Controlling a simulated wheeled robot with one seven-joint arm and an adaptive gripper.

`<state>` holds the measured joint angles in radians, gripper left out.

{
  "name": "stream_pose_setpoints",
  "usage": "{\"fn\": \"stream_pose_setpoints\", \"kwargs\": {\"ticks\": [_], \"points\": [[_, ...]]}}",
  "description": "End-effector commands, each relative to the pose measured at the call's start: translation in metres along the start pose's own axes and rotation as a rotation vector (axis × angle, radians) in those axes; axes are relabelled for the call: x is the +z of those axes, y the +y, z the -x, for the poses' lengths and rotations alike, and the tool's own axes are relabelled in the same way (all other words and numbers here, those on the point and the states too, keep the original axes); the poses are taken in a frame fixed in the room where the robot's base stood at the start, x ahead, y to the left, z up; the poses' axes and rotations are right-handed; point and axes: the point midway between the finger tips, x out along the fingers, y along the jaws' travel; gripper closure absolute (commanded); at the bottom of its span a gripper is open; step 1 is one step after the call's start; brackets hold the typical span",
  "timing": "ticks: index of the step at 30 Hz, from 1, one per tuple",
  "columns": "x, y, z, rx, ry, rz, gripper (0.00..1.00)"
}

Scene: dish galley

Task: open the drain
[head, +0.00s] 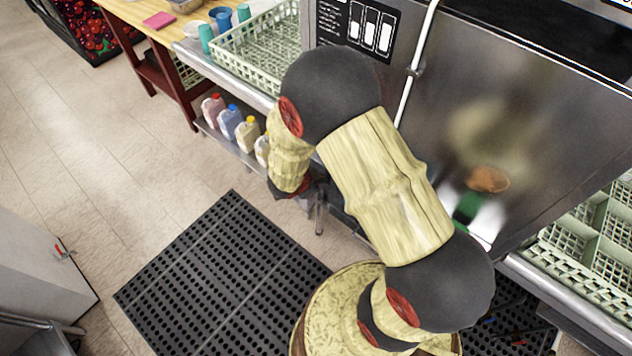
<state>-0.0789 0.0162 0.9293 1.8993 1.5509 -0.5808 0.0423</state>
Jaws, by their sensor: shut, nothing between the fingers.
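My arm reaches across the middle of the head view to the front of a stainless dish machine (500,115). My gripper (319,222) is small and dark, points down at the lower front of the machine, and is partly hidden by my arm. It is shut and empty. I cannot make out a drain or its handle. The area under the machine is mostly hidden behind my arm. A thin pale bar (412,75) runs up the machine front, next to a black label panel (357,27).
A pale green dish rack (255,50) sits on the left counter, with jugs (229,122) on the shelf below. More racks (600,225) stand at right. A black perforated mat (215,275) covers the floor. Tiled floor at left is open. A grey cabinet (35,265) stands lower left.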

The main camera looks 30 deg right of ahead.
Motion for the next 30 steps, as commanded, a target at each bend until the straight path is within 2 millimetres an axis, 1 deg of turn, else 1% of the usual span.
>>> {"fn": "stream_pose_setpoints", "kwargs": {"ticks": [1,3,6,10,15,25,30], "points": [[0.001,0.002,-0.013,0.002,0.001,-0.001,1.00],[0.001,0.002,-0.025,0.002,0.001,-0.002,1.00],[0.001,0.001,-0.039,0.001,0.001,-0.001,1.00],[0.001,0.001,-0.051,0.001,-0.001,0.000,1.00],[0.000,0.000,-0.056,-0.001,-0.001,0.000,1.00],[0.000,0.000,-0.056,-0.001,0.000,0.001,1.00],[0.004,0.002,-0.057,-0.011,0.021,0.006,1.00]]}}
